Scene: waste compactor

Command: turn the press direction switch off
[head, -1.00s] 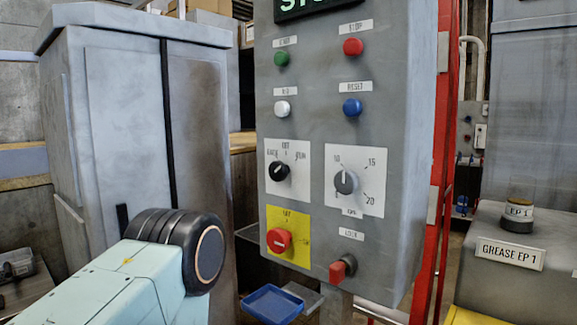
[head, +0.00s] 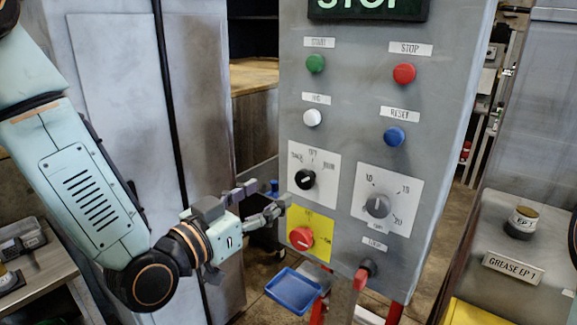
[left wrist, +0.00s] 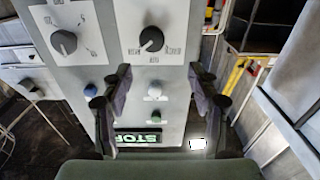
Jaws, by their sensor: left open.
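The press direction switch appears to be the black rotary knob (head: 305,179) on a white plate at the left of the grey control panel (head: 345,75). It also shows upside down in the left wrist view (left wrist: 152,39). Small position labels arc over it, and the middle top one looks like OFF. I cannot tell surely which label its pointer faces. My left gripper (head: 270,196) is open and empty, left of and slightly below the knob, apart from it. In the wrist view its fingers (left wrist: 160,72) point toward the panel. My right gripper is in no view.
A red knob (head: 300,238) on a yellow plate sits just below the switch. A grey dial (head: 377,206) is to its right. Coloured buttons are above. A blue tray (head: 293,290) is under the panel. A grey cabinet (head: 120,90) stands behind my left arm.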

